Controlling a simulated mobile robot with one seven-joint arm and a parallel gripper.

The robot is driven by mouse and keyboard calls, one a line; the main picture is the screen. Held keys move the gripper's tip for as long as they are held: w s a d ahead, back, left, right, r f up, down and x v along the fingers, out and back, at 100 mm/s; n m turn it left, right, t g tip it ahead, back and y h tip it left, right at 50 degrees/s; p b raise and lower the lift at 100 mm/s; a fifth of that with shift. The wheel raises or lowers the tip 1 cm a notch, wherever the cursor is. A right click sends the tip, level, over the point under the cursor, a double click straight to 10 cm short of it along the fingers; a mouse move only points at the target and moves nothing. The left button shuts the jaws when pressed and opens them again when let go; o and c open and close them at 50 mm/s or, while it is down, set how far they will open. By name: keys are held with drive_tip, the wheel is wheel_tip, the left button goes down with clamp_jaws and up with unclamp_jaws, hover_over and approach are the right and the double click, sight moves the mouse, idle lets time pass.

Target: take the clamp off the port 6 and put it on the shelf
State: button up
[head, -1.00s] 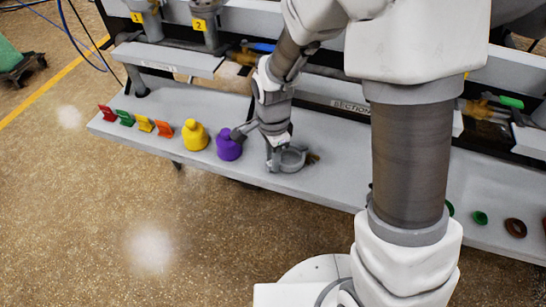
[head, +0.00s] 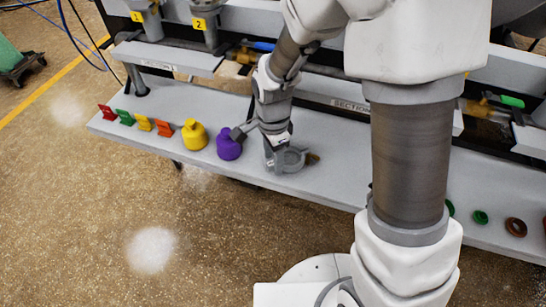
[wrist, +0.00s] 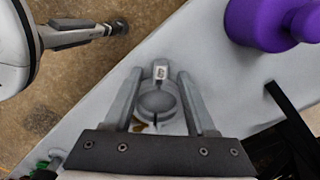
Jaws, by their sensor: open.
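The clamp (head: 291,160) is a grey ring with a small brownish part at its right side. It lies on the light grey shelf (head: 330,181), near the front edge. My gripper (head: 277,158) is low over the shelf at the clamp. In the wrist view, my two fingers (wrist: 160,88) stand apart on either side of the clamp ring (wrist: 158,105), with small gaps visible. A white tag with a dark mark sits at the ring's far end. Port 6 cannot be made out; ports labelled 1 (head: 149,22) and 2 (head: 206,27) show at the upper left.
A purple bottle (head: 229,146) stands just left of my gripper, with a yellow one (head: 194,136) beyond it. Several coloured clips (head: 144,123) line the shelf's left end. Green and brown rings (head: 515,227) lie at the right. My arm hides part of the shelf.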

wheel_tip(320, 180, up, 17)
drive_tip(key=p, duration=0.5)
drive_tip(key=shift+p, duration=0.4)
drive_tip(key=s+d+r+n+t, duration=0.6)
drive_tip(key=s+d+r+n, duration=0.7)
wheel_tip(320, 180, up, 17)
drive_tip(key=p, duration=1.7)
drive_tip(key=shift+s, duration=0.15)
drive_tip(key=shift+f, duration=0.1)
drive_tip(key=shift+c, duration=0.2)
drive_tip(key=shift+c, duration=0.4)
drive_tip(key=shift+d, duration=0.2)
